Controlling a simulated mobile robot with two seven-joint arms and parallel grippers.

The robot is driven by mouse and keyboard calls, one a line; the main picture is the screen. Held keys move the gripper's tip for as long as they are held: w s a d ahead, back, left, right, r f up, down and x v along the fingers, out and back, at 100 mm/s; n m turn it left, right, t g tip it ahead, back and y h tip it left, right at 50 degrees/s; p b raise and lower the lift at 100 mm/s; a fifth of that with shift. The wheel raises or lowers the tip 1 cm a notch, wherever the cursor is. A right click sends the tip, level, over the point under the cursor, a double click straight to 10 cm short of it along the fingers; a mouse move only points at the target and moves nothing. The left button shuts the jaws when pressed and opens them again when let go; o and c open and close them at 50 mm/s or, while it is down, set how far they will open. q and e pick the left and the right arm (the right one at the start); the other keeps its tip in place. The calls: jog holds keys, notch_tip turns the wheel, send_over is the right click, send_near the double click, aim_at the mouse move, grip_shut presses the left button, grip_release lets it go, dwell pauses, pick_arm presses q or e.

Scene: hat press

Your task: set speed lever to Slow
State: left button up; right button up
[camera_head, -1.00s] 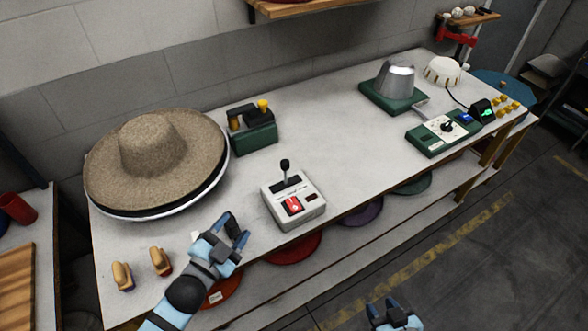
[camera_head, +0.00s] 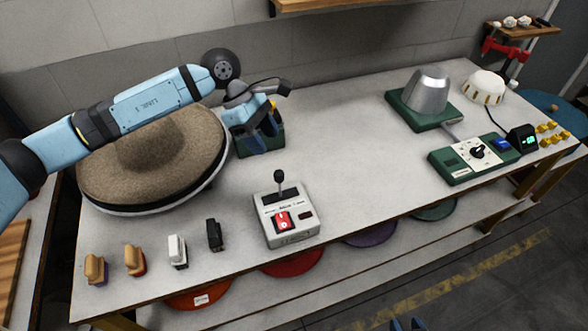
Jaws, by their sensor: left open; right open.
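A pale control box (camera_head: 288,236) stands near the table's front edge. My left gripper (camera_head: 262,146) is open and points down in front of the green box at the back, behind and left of the control box, apart from the lever. My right gripper (camera_head: 407,325) is open at the bottom edge, mostly out of frame, below the table front.
The green box (camera_head: 275,143) is partly hidden by my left gripper. Several small brushes or stamps (camera_head: 135,260) stand at front left. A metal cone on a green base (camera_head: 427,97) and green control panel (camera_head: 470,160) stand right. The table middle is clear.

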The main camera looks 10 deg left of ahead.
aim_at(278, 172)
pick_arm(q)
jog(key=shift+t+y, duration=0.3)
jog(key=shift+y, duration=0.3)
jog(key=p+x, duration=0.1)
jog(key=x, duration=0.3)
jog(key=a+p+x, duration=0.1)
jog(key=x, duration=0.3)
jog(key=w+p+x, duration=0.1)
jog(key=x, duration=0.3)
jog(key=shift+w+a+f, duration=0.1)
jog(key=shift+a+f, duration=0.25)
jog(key=shift+f, duration=0.15)
grip_shut()
